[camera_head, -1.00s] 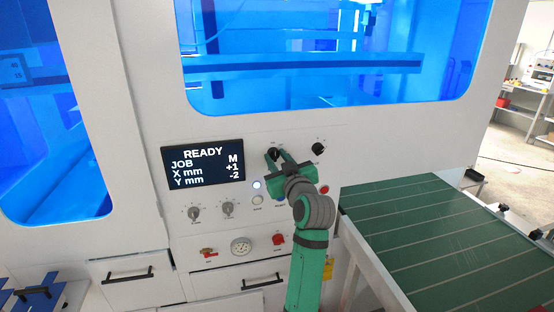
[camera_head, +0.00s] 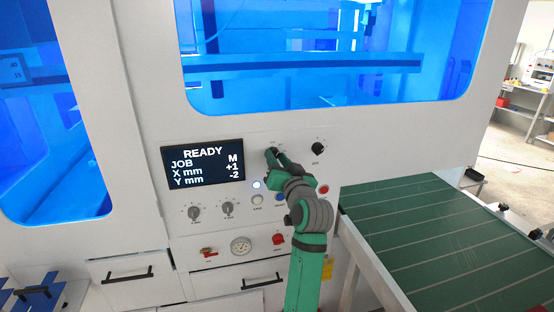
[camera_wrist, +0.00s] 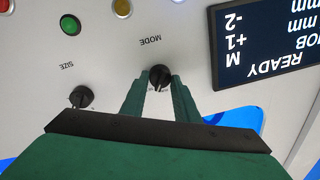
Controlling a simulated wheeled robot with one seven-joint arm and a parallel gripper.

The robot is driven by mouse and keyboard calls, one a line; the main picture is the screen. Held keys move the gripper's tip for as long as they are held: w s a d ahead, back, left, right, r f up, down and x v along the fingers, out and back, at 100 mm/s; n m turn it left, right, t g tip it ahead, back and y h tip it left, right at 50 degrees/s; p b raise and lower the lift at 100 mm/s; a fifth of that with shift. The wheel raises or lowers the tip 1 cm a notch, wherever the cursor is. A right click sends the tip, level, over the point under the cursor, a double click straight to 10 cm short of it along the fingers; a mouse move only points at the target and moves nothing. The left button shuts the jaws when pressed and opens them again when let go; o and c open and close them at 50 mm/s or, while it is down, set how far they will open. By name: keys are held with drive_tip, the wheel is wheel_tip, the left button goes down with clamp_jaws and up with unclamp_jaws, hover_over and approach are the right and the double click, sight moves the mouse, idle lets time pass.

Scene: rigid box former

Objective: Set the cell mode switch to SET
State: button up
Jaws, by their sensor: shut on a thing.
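The mode switch is a black rotary knob (camera_wrist: 160,73) on the white panel, with the word MODE above it, upside down in the wrist view. My gripper (camera_wrist: 159,84) has one green finger on each side of this knob and is shut on it. In the head view my gripper (camera_head: 272,153) is at the panel, right of the display, and its fingers mostly hide the knob. The small position marks around the knob are partly covered and too small to read, so I cannot tell its setting.
The SIZE knob (camera_head: 318,149) is close to the right of my gripper. The display (camera_head: 203,165) reads READY, JOB M, X +1, Y -2. Buttons, two grey knobs and a gauge (camera_head: 241,246) lie below. A green conveyor (camera_head: 440,240) extends at the right.

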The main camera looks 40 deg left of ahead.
drive_tip(key=shift+m, duration=1)
drive_tip(key=o, duration=1)
drive_tip(key=shift+o, duration=0.2)
drive_tip(key=shift+s, duration=0.1)
drive_tip(key=v, duration=1)
drive_tip(key=shift+s+d, duration=0.25)
drive_tip(key=shift+f, duration=0.2)
